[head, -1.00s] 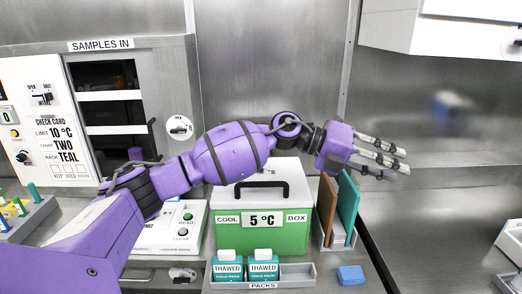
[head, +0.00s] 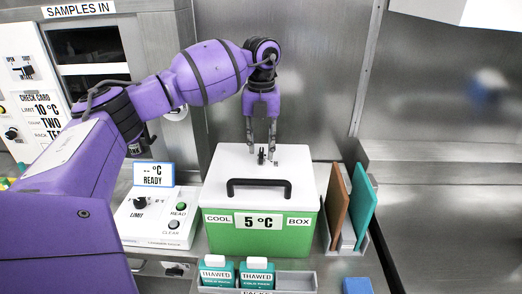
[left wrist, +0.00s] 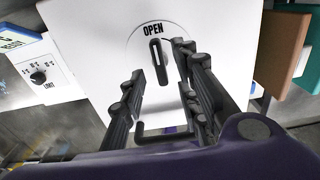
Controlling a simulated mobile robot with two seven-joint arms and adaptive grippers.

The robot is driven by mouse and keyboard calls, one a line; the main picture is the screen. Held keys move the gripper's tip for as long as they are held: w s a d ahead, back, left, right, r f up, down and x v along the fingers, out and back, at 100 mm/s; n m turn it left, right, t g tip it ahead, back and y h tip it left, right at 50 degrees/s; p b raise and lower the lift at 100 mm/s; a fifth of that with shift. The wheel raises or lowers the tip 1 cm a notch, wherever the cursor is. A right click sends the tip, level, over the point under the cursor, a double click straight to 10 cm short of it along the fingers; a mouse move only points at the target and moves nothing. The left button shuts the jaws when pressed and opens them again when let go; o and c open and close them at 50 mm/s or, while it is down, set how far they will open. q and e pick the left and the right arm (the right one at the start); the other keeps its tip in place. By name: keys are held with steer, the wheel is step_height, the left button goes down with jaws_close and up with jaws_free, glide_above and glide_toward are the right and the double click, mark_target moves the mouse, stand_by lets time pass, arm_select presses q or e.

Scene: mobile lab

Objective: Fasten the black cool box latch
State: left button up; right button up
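The cool box (head: 258,236) is green with a white lid (head: 225,165), which lies on it, and its display reads 5 °C. The black latch (head: 261,156) sits on the back part of the lid. In the left wrist view the latch (left wrist: 156,50) points toward the word OPEN on a marked arc. My left gripper (head: 261,147) points down over the latch, with its fingers open and apart on either side of it. In the left wrist view the gripper (left wrist: 160,62) shows no clear contact with the latch. My right gripper is out of view.
A black handle (head: 259,183) stands on the lid in front of the latch. Brown and teal panels (head: 362,210) stand in a holder at the right. Thawed cold packs (head: 257,275) stand in front, and a READY readout unit (head: 155,215) is at the left.

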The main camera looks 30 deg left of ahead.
arm_select(q)
steer(key=shift+s+f, duration=0.1)
steer(key=shift+f, duration=0.8)
steer(key=shift+d+f, duration=0.1)
steer(key=shift+f, duration=0.25)
jaws_close()
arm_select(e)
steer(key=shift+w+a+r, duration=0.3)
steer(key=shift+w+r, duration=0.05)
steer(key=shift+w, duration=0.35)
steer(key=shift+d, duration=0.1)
